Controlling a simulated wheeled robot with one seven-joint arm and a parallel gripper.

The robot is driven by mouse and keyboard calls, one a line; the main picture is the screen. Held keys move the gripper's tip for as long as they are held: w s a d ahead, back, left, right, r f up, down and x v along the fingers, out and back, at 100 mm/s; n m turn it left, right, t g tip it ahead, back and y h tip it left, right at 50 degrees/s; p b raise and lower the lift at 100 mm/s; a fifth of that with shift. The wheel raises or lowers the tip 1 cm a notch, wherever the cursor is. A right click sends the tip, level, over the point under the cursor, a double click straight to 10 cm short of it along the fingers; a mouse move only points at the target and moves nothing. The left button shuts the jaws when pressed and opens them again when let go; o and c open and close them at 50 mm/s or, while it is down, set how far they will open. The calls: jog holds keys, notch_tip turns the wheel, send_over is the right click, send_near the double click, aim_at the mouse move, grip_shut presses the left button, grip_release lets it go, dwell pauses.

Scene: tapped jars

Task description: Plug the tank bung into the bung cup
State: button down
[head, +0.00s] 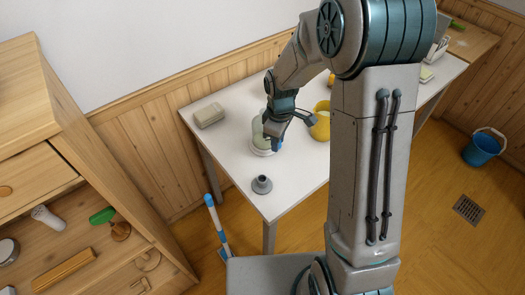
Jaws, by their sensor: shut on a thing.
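A pale, see-through jar (257,133) with a white base stands on the white table, partly hidden behind my gripper. My gripper (279,143) is at the jar's right side, low down, and its jaws are shut. A small blue piece (281,141) shows at the fingertips; I take it to be the tank bung, mostly hidden by the fingers. I cannot tell whether it still sits in the jar. A grey cup with a wide round base (262,185), which looks like the bung cup, stands upright near the table's front corner, apart from the gripper.
A yellow pot (321,122) stands right of the jar, close to my gripper. A beige box (209,115) lies at the table's left back. The tabletop around the grey cup is clear. A wooden shelf unit (75,150) stands left; a blue bucket (484,148) is on the floor right.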

jog(key=s+a+r+n+p, duration=0.1)
jog(key=s+a+n, duration=0.4)
jog(key=n, duration=0.7)
jog(key=shift+s+r+n, duration=0.3)
jog(key=shift+s+r, duration=0.3)
jog(key=shift+s, duration=0.3)
jog(key=shift+f+b, duration=2.25)
jog(key=shift+f, duration=0.85)
jog(key=shift+f+b, duration=0.95)
jog(key=shift+f, duration=0.4)
jog(key=c, duration=0.8)
grip_release()
